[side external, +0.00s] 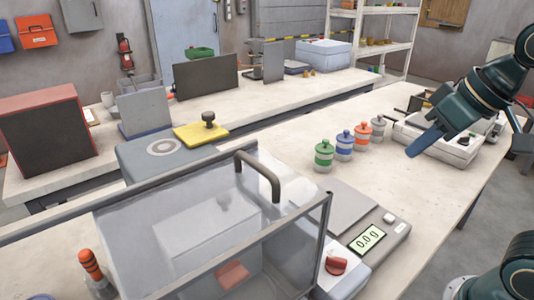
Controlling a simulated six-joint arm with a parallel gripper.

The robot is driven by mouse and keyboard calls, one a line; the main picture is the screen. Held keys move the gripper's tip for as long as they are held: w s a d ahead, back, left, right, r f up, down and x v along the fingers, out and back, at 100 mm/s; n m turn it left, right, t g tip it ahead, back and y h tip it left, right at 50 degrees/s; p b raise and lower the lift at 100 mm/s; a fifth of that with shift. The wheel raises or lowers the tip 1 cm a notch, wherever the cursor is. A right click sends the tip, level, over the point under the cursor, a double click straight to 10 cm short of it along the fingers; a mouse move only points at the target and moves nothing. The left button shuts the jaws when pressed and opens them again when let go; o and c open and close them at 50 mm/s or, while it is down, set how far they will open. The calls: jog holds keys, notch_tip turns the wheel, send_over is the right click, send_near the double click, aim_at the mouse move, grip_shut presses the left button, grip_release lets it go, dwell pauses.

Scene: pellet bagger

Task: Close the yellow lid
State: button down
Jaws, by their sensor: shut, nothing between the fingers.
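The yellow lid (190,135) is a flat plate with a black knob (208,119) standing on it. It lies flat at the right rear of a blue-grey box (135,158), whose top shows a pale ring mark. I cannot tell whether the lid covers an opening. My gripper (412,151) is at the upper right, above the right side of the bench, far from the lid and touching nothing. Its fingers are together and empty, pointing down and left.
Several coloured jars (345,143) stand between the lid and my gripper. A scale (398,228) reads 0.0 g. A white device (436,142) sits under my gripper. Bare bench lies around the jars.

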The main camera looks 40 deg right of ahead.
jog(key=w+a+r+y, duration=0.1)
jog(key=w+a+r, duration=0.2)
jog(key=w, duration=0.4)
jog(key=w+a+r+m+y, duration=0.1)
jog(key=w+a+r, duration=0.3)
jog(key=w, duration=0.3)
jog(key=w+a+r+y, duration=0.1)
jog(key=w+a+r, duration=0.2)
jog(key=w, duration=0.5)
jog(key=shift+a+r+y, duration=0.15)
jog(key=shift+a+y, duration=0.15)
jog(key=shift+a, duration=0.3)
jog(key=shift+w, duration=0.1)
send_near(214, 124)
jog(key=shift+x, duration=2.15)
